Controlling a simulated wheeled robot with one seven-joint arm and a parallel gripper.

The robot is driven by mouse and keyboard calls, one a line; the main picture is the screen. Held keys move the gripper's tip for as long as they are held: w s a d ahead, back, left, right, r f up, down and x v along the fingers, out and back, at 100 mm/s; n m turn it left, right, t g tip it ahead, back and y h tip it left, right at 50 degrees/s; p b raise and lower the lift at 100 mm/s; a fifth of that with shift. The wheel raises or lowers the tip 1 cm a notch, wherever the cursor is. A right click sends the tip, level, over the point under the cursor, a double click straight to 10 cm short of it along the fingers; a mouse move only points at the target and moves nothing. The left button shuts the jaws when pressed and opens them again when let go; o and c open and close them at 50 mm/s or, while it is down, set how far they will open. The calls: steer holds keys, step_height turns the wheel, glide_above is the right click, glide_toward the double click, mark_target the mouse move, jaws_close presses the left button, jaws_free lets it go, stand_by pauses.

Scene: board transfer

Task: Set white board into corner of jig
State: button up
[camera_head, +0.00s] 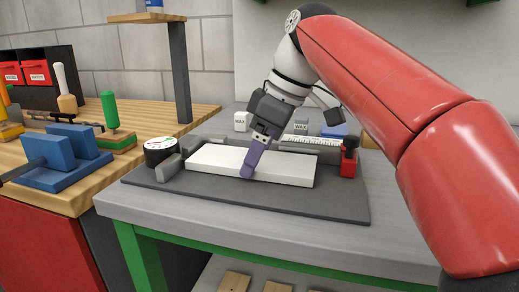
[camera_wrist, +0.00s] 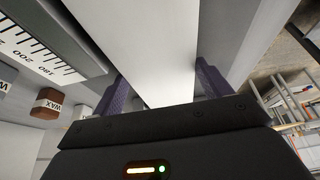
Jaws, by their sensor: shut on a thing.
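The white board (camera_head: 213,157) is a long flat slab over the dark base of the jig (camera_head: 262,201). My gripper (camera_head: 249,168) comes down over its middle and is shut on it. In the wrist view the board (camera_wrist: 152,40) runs between the two purple fingers of my gripper (camera_wrist: 160,88). The jig's grey rear fence with a ruler (camera_head: 312,142) stands behind the board, and a grey stop (camera_head: 168,168) is by its left end. The ruler also shows in the wrist view (camera_wrist: 38,48). I cannot tell whether the board touches the base, fence or stop.
A red clamp-like block (camera_head: 348,164) stands right of the board. A black-and-white roll (camera_head: 159,151) is at the left. Wax blocks (camera_head: 241,121) lie behind the fence. The wooden bench (camera_head: 155,118) at left holds tools. The jig base's front strip is clear.

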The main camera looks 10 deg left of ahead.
steer(key=shift+a+p, duration=0.35)
steer(key=shift+a, duration=0.15)
steer(key=shift+w, duration=0.25)
stand_by(0.3)
steer(key=shift+a+f, duration=0.1)
steer(key=shift+f, duration=0.05)
stand_by(1.0)
steer(key=o, duration=1.1)
steer(key=shift+p+v, duration=0.7)
steer(key=shift+v, duration=2.85)
steer(key=shift+r, duration=0.35)
